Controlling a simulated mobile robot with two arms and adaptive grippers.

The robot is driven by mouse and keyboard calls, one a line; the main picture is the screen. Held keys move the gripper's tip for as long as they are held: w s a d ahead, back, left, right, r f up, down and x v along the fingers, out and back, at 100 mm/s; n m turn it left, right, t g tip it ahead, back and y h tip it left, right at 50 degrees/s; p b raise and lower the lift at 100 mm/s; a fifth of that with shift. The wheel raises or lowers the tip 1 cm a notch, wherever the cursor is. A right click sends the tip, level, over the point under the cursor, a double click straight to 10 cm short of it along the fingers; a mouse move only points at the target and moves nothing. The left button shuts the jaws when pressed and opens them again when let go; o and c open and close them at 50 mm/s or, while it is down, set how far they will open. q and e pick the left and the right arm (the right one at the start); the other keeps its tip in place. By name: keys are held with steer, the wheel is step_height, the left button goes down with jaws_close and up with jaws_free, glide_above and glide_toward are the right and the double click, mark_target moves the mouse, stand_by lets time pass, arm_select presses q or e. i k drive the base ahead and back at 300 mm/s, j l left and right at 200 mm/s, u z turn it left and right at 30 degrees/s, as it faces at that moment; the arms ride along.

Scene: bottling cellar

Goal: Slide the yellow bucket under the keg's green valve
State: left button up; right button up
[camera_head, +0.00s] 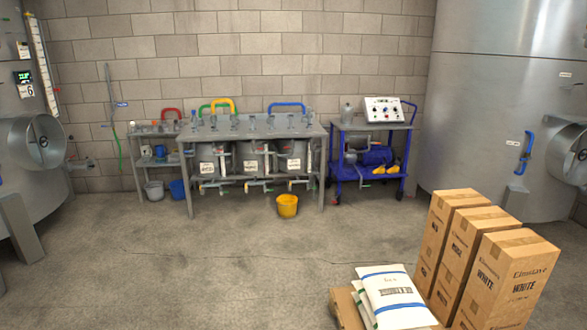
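The yellow bucket (287,206) stands upright on the concrete floor in front of the right end of a grey metal workbench (320,132). Three kegs with white labels stand side by side under the bench: a left keg (214,165), a middle keg (250,163) and a right keg (291,161). Small pipes and valves sit low along their fronts, too small for me to tell which valve is green. The bucket is in front of and below the right keg's pipework. Neither of my grippers is in view.
A blue cart (367,178) stands right of the bench. A grey bucket (154,191) and blue bucket (178,189) are at its left. Tall cartons (509,277) and white sacks (391,293) occupy the front right. Steel tanks flank both sides. The middle floor is clear.

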mark_target(287, 207)
steer(key=i+j+u, duration=0.15)
steer(key=i, duration=0.35)
steer(key=i+j+u, duration=0.1)
steer(key=i, duration=0.45)
steer(key=i+j+u, duration=0.15)
steer(key=i, duration=0.35)
steer(key=i+z, duration=0.15)
steer(key=i, duration=1)
steer(key=i+z, duration=0.2)
steer(key=i, duration=0.95)
steer(key=i+l, duration=0.15)
steer(key=i, duration=0.45)
steer(key=i+l+z, duration=0.1)
steer(key=i, duration=0.55)
steer(key=i+l, duration=0.2)
steer(key=i, duration=0.4)
